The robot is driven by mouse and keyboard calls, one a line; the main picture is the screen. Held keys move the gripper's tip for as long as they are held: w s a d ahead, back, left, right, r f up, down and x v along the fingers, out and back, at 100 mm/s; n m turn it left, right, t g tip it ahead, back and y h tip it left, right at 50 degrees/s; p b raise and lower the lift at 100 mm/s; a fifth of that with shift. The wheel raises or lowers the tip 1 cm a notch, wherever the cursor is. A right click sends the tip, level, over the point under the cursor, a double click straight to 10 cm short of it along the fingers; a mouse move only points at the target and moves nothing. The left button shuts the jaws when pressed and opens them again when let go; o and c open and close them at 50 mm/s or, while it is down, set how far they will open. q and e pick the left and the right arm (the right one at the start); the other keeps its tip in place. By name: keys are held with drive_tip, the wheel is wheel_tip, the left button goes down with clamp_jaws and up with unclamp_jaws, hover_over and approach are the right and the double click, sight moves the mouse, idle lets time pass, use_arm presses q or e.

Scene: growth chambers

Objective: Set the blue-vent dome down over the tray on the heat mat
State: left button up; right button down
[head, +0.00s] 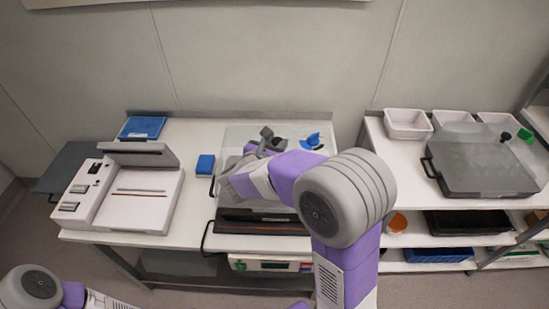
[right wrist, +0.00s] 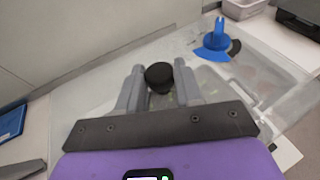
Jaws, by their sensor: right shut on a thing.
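The clear dome (head: 240,136) with the blue vent (head: 312,140) is over the middle of the bench. In the right wrist view the blue vent (right wrist: 218,42) stands beyond the dome's black knob (right wrist: 158,77). My right gripper (head: 268,143) is shut on that knob, with a finger on each side. The dark tray and heat mat area (head: 262,224) shows below the dome's near side; my arm hides much of it. I cannot tell whether the dome's rim touches the tray. My left gripper is out of view; only its arm shows at the lower left.
A white sealer-like machine (head: 140,200) and a blue box (head: 205,164) are left of the dome. A right-hand shelf holds a covered dark tray (head: 480,175) with a green vent (head: 525,135) and white bins (head: 408,122). A control box (head: 270,263) is under the bench front.

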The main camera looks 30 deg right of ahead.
drive_tip(key=shift+w+f+b, duration=0.1)
drive_tip(key=shift+f+b, duration=0.6)
drive_tip(key=shift+f, duration=1.15)
drive_tip(key=shift+f+b, duration=0.35)
drive_tip(key=shift+f, duration=0.1)
drive_tip(key=c, duration=0.8)
unclamp_jaws()
drive_tip(key=shift+o, duration=0.2)
